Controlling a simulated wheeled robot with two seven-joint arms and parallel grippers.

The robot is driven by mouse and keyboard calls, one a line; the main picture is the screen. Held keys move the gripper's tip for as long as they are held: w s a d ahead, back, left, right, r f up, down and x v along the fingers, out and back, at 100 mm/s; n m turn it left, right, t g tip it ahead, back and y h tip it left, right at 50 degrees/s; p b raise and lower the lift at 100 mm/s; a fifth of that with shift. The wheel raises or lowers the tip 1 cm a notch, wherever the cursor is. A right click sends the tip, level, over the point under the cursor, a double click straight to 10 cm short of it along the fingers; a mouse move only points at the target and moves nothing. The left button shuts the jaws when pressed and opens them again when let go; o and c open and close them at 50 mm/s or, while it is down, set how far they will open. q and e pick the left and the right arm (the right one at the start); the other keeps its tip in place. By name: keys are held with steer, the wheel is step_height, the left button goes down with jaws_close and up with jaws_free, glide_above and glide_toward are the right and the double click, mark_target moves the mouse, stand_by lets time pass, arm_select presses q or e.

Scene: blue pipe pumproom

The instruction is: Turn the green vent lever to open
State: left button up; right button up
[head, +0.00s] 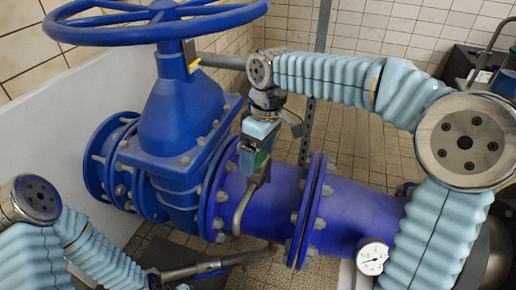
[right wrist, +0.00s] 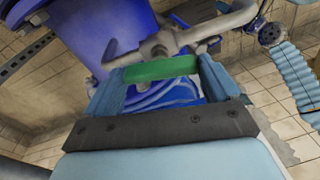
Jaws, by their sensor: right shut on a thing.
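The green vent lever (right wrist: 162,69) lies between the two blue fingers of my right gripper (right wrist: 160,88) in the right wrist view. The gripper is shut on it. The lever sits by a grey metal valve fitting (right wrist: 158,46) on thin pipework. In the head view my right gripper (head: 256,150) points down in front of the blue pipe, and a small green part of the lever (head: 261,159) shows at its fingers. The fingers hide most of the lever there. My left arm comes in at the lower left; its gripper is too cut off and dark to read.
A large blue gate valve with a handwheel (head: 158,24) stands at the left. A flanged blue pipe (head: 350,212) runs to the right, with a pressure gauge (head: 372,258) at the lower right. A bent grey pipe (head: 241,205) drops below my right gripper. Tiled floor shows behind.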

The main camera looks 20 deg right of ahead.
steer(key=shift+r+n+p, duration=0.1)
steer(key=shift+n+p, duration=0.3)
steer(key=shift+n, duration=0.8)
steer(key=o, duration=0.8)
steer(key=r, duration=0.4)
steer(key=d+r, duration=0.1)
steer(key=r, duration=0.4)
steer(key=d+r, duration=0.1)
steer(key=r, duration=0.3)
steer(key=shift+w+r, duration=0.25)
steer(key=shift+r, duration=0.05)
